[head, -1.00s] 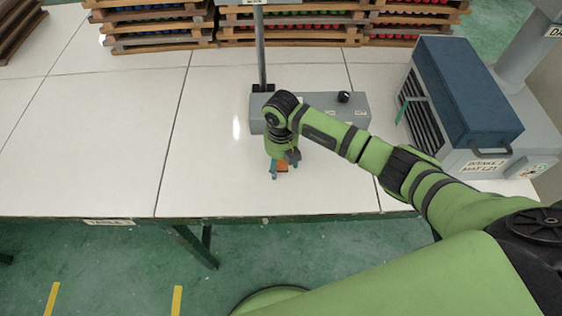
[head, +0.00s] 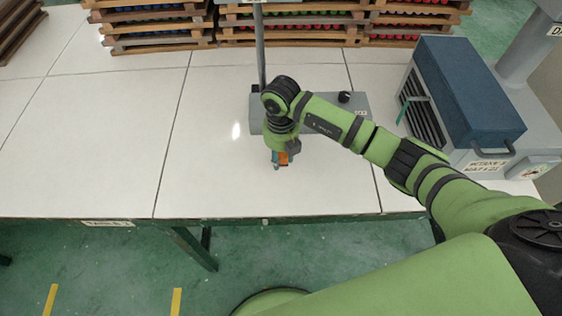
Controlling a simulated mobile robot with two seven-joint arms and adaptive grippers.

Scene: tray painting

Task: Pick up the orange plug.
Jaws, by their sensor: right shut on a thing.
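The orange plug (head: 283,159) shows as a small orange patch between the fingers of my right gripper (head: 279,162). The gripper points down over the white table (head: 220,185), near its front edge, and is shut on the plug. Most of the plug is hidden by the fingers and the wrist. I cannot tell whether the plug touches the table. My left gripper is not in view.
A grey box (head: 330,105) with a black knob and a post stands just behind my gripper. Stacked wooden trays (head: 160,25) line the back. A blue-topped machine (head: 465,90) stands at the right. The table's left side is clear.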

